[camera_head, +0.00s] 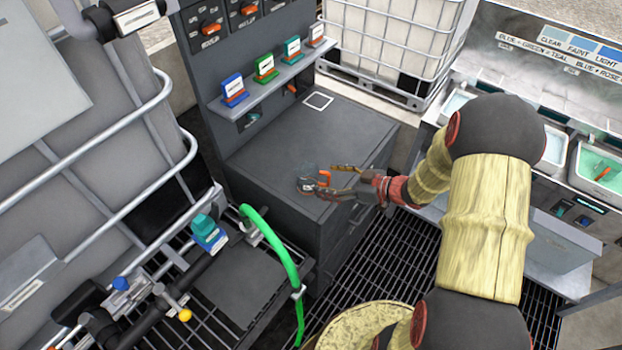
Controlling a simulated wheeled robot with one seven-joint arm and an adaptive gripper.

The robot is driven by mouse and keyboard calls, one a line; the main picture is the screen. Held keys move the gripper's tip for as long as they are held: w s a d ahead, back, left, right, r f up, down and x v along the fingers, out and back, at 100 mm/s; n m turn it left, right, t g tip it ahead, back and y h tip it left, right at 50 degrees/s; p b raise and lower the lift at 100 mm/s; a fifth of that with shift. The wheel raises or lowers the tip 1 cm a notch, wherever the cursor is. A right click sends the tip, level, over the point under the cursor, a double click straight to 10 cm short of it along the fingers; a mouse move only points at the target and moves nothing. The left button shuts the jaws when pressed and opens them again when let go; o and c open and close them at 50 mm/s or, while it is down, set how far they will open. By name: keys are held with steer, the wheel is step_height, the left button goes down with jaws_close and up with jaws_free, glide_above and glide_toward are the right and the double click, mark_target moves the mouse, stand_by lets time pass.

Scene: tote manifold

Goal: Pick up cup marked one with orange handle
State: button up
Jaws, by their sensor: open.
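A small clear cup (307,171) with an orange handle (325,178) stands on the dark grey cabinet top, near its front edge. Its marking is too small to read. My gripper (319,178) reaches in from the right with its fingers open. One finger lies on the far side of the orange handle and the other on the near side. The lower finger hides part of the cup's base. I cannot tell whether either finger touches the cup.
The cabinet top (262,150) is otherwise clear, apart from a white square outline (317,100). A shelf (270,80) behind holds several coloured label stands. A green hose (273,240) arches over a grating at the lower left. Basins (600,168) stand at the right.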

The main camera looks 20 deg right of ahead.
mark_target(317, 179)
steer(key=b+x, duration=0.1)
steer(key=x, duration=0.2)
steer(key=b+x, duration=0.1)
steer(key=x, duration=0.2)
steer(key=shift+f, duration=0.4)
steer(key=shift+w+a+f, duration=0.1)
steer(key=shift+w+a, duration=0.3)
steer(key=shift+w, duration=0.05)
steer(key=shift+c, duration=0.2)
steer(key=c, duration=1.1)
steer(key=shift+c, duration=0.7)
